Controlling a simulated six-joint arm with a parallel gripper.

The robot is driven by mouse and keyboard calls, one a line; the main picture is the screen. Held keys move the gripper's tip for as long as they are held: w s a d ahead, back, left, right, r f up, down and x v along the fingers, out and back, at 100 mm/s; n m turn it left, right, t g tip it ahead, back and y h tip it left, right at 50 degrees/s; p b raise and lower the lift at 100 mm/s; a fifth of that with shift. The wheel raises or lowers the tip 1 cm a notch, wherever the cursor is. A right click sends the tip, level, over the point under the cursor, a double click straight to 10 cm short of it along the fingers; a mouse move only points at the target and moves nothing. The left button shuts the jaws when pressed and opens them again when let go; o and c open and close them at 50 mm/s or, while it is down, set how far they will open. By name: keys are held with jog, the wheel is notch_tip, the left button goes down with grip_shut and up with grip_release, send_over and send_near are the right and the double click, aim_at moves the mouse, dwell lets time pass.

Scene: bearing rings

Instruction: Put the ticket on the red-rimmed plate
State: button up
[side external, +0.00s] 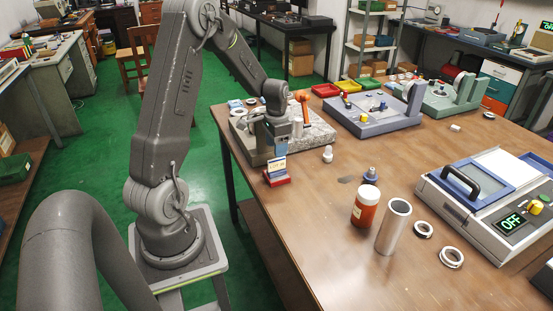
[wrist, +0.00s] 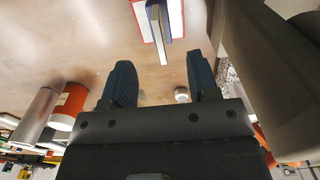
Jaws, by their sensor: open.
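The ticket (side external: 278,165) is a small pale card with yellow print and blue edges, standing upright near the table's left edge. The red-rimmed plate (side external: 279,182) is low and small, directly below the ticket, which appears to stand on it. In the wrist view, the ticket (wrist: 158,22) is seen edge-on at the top, in front of the white plate with its red rim (wrist: 138,16). My gripper (side external: 281,149) is just above the ticket. In the wrist view, the dark blue fingers of my gripper (wrist: 162,82) are apart with nothing held between them.
An orange jar with a white lid (side external: 366,206), a metal tube (side external: 393,226) and two rings (side external: 451,257) stand to the right. A small white part (side external: 328,154) is close beside my gripper. A grey fixture (side external: 315,135) lies behind.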

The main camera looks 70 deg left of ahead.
notch_tip(320, 180, up, 5)
jog(key=shift+f, duration=0.15)
jog(key=s+d+r+t, duration=0.25)
jog(key=d+r, duration=0.45)
jog(key=d, duration=0.4)
jog(key=s+d+r+t, duration=0.1)
jog(key=s+d+r, duration=0.4)
jog(key=d, duration=0.5)
jog(key=s+d+r+t, duration=0.2)
jog(key=s+d, duration=0.3)
jog(key=d, duration=0.1)
jog(key=shift+s+d, duration=0.2)
jog(key=shift+s, duration=0.15)
